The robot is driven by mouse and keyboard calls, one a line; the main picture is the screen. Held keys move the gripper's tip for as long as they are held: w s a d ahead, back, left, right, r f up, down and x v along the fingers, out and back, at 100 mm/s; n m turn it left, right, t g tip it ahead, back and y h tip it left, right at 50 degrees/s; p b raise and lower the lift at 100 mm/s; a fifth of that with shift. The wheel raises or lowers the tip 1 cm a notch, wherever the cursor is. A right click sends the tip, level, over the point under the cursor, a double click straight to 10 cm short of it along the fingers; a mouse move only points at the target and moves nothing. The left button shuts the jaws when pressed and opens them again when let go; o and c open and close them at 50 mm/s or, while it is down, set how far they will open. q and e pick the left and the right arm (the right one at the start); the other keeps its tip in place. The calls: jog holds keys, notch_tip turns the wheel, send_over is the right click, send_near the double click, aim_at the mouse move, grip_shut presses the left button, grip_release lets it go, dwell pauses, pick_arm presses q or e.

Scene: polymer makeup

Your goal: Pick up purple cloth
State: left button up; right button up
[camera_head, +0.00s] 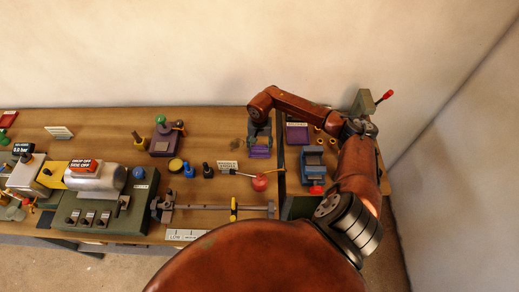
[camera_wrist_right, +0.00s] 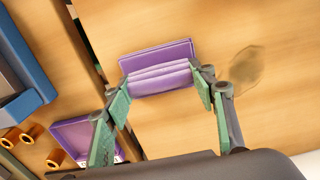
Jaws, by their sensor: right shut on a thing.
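The purple cloth (camera_head: 260,153) is a small folded stack at the back of the wooden table, just left of the dark gap between the table sections. In the right wrist view the cloth (camera_wrist_right: 160,78) shows several folded layers, held between the green finger pads. My right gripper (camera_head: 260,143) reaches down over it from behind, shut on the cloth. The fingertips (camera_wrist_right: 162,90) press its two ends. I cannot tell whether it is clear of the table. My left gripper is not in view.
A purple tray (camera_head: 297,134) and a blue vise (camera_head: 314,165) stand right of the gap. Several knobs, a purple block (camera_head: 163,146) and a green machine (camera_head: 100,213) stand left. A dark stain (camera_wrist_right: 247,70) marks bare wood beside the cloth.

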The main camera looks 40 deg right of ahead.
aim_at(260, 146)
notch_tip(260, 146, up, 10)
jog(key=shift+b, duration=0.8)
jog(key=o, duration=0.5)
jog(key=c, duration=0.4)
jog(key=shift+r, duration=0.1)
